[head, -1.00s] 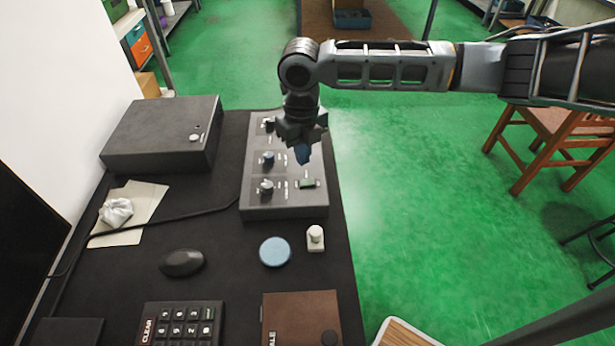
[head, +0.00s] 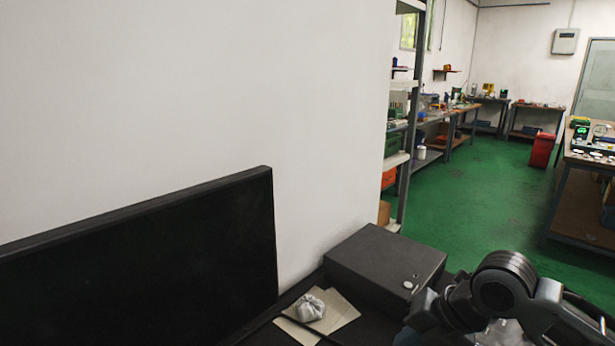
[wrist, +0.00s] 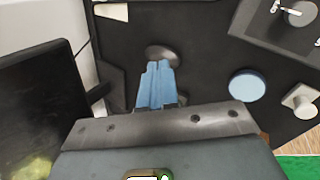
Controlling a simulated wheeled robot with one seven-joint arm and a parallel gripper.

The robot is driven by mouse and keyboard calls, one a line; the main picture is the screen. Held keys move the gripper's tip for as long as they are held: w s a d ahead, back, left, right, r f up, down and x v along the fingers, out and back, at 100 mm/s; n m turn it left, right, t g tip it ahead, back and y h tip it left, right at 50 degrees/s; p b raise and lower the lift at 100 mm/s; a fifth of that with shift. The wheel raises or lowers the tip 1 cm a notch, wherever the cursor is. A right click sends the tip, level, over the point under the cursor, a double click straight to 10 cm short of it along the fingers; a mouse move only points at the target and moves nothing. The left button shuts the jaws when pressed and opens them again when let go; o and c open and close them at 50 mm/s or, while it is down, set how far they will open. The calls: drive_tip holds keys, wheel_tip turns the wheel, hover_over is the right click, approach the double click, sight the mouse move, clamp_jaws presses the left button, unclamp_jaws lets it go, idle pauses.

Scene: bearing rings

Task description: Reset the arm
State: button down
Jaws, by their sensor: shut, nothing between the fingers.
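My gripper shows in the wrist view, its blue fingers (wrist: 157,85) pressed together with nothing between them. They are above the dark desk, in front of a dark oval computer mouse (wrist: 163,52), which they partly cover in that view. In the head view my arm is at the lower right corner, beside the dark box, and the fingertips there are mostly out of frame.
On the desk are a dark grey box (head: 385,262), a crumpled white wad (head: 309,307) on paper (head: 343,312), a blue disc (wrist: 247,85), a small white knob (wrist: 300,102) and a grey control panel (wrist: 270,35). A black monitor (head: 140,270) stands left. Green floor (head: 470,200) lies beyond.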

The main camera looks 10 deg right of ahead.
drive_tip(key=a+r+m+t+y, duration=0.3)
drive_tip(key=a+r+m+t, duration=0.3)
drive_tip(key=a, duration=0.5)
drive_tip(key=a+r+m+t+y, duration=0.2)
drive_tip(key=a+r+m+t, duration=0.2)
drive_tip(key=a+r+m, duration=0.45)
drive_tip(key=s+d+f+m+t+h, duration=0.1)
drive_tip(key=s+d+f+m+h, duration=0.15)
drive_tip(key=s+f+m, duration=0.4)
drive_tip(key=s+d+f+m+h, duration=0.1)
drive_tip(key=s+d+m+h, duration=0.15)
drive_tip(key=s, duration=0.65)
drive_tip(key=s+d+f+m+t+h, duration=0.1)
drive_tip(key=s+d+f+m+h, duration=0.2)
drive_tip(key=s+m, duration=0.35)
drive_tip(key=s+d, duration=0.4)
drive_tip(key=s, duration=0.4)
drive_tip(key=s+d+g+h, duration=0.1)
drive_tip(key=s+d, duration=0.4)
drive_tip(key=s, duration=0.4)
drive_tip(key=shift+s+d+r, duration=0.25)
drive_tip(key=shift+r, duration=0.15)
